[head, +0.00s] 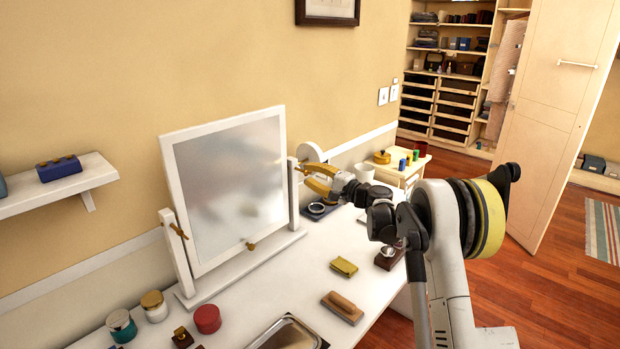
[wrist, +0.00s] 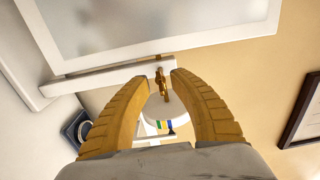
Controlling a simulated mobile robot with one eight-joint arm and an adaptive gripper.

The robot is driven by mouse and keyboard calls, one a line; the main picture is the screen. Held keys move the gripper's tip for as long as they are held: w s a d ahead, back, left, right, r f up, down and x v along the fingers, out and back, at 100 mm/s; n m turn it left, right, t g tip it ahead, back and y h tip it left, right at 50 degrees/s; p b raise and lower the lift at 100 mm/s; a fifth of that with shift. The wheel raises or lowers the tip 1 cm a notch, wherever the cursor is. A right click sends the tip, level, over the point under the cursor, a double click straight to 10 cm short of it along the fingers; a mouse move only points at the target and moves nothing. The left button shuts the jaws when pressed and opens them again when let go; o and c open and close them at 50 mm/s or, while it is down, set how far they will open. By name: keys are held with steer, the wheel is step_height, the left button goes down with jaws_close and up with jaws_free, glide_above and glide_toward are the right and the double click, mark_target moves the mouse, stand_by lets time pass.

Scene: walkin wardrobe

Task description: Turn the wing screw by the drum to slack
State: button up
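The white-framed mirror (head: 166,160) stands on the white table between two posts. A brass wing screw (wrist: 160,80) shows at the end of the right post (head: 292,195). A white round drum (wrist: 177,105) shows just beyond the screw in the wrist view; a white disc (head: 310,152), apparently the same drum, shows behind the post in the head view. My gripper (wrist: 161,76) is open, with its yellow fingers on either side of the screw near the tips; I cannot tell whether they touch it. Another brass wing screw (head: 178,231) is on the left post.
A brass knob (head: 251,246) shows at the mirror's lower edge. The table holds a red round box (head: 207,319), jars, a metal tray (head: 262,338), a wooden brush (head: 342,307) and a yellow block (head: 344,266). A small side table (head: 402,178) stands beyond.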

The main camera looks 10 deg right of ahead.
jaws_close()
steer(key=shift+r+n, duration=0.1)
steer(key=shift+n, duration=0.3)
steer(key=n+p, duration=0.3)
steer(key=n, duration=2)
stand_by(0.5)
